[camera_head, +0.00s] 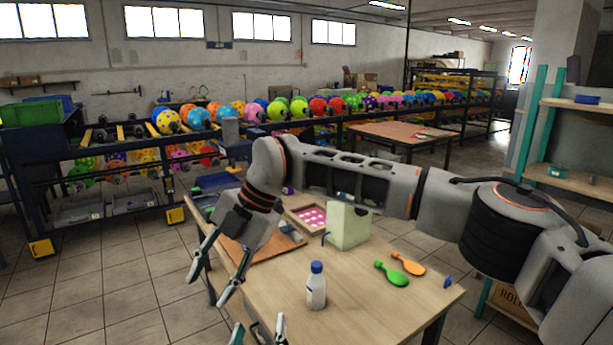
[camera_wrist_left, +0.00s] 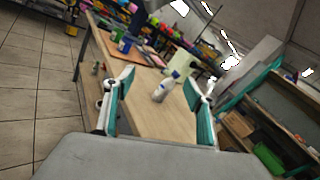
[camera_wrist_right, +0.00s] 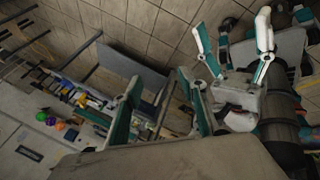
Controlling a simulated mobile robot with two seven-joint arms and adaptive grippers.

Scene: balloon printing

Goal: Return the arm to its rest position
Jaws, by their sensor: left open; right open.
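My right gripper (camera_head: 212,270) is open and empty. Its arm (camera_head: 340,180) comes in from the right, reaches across above the table and bends down at the table's left edge. My left gripper (camera_head: 258,335) shows only its fingertips at the bottom of the head view, also open and empty. In the left wrist view its fingers (camera_wrist_left: 160,95) stand apart, with the table beyond them. In the right wrist view the right fingers (camera_wrist_right: 160,105) are spread, and my left gripper (camera_wrist_right: 235,45) shows open to their right.
Balloon racks (camera_head: 300,125) stand behind. Tiled floor (camera_head: 120,290) is open at left.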

